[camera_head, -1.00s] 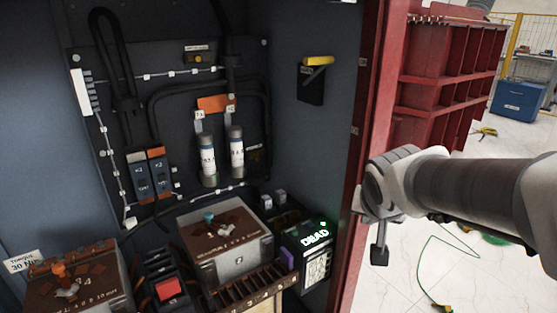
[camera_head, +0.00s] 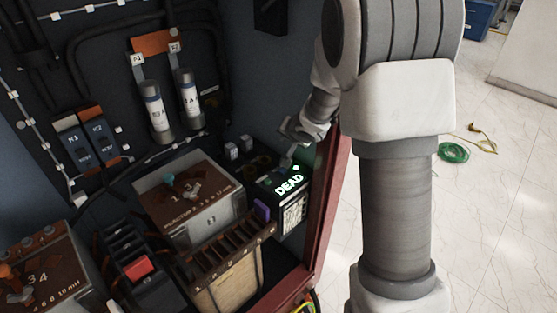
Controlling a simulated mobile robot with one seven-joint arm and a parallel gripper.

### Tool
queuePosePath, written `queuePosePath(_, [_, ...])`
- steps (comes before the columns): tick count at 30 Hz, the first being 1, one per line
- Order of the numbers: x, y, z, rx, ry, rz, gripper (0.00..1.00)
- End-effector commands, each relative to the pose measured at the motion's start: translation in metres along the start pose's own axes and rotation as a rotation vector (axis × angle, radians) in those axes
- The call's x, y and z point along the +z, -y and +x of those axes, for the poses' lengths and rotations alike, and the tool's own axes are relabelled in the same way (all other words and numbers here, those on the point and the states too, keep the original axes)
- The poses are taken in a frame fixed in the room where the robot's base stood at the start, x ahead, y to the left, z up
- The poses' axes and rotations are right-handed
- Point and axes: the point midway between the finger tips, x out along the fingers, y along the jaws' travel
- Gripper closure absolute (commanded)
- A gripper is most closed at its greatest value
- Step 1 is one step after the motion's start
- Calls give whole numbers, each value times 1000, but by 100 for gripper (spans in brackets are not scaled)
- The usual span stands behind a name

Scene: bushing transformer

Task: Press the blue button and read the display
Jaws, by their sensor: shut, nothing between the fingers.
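A dark box with a display (camera_head: 289,185) stands at the right inside the cabinet. Its display reads "DEAD" in glowing green letters, with a small green light above. A violet-blue block (camera_head: 262,211) sits at the box's left side; I cannot tell whether it is the blue button. No other blue button shows clearly. My gripper (camera_head: 285,164) is shut and empty, pointing down just behind the display box's upper edge. I cannot tell whether its tip touches the box. My arm comes in from the right.
A brown-topped unit (camera_head: 208,222) with a teal knob stands left of the box. A red button (camera_head: 137,267) is farther left, and a slotted wooden rack (camera_head: 228,280) stands in front. The red cabinet frame (camera_head: 329,215) is close on the right.

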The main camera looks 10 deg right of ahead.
Motion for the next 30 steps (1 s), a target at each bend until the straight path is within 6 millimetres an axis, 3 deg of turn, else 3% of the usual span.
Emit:
queuePosePath(20, [8, -3, 11, -10, 13, 12, 100])
queuePosePath(30, [24, -18, 33, -10, 13, 11, 100])
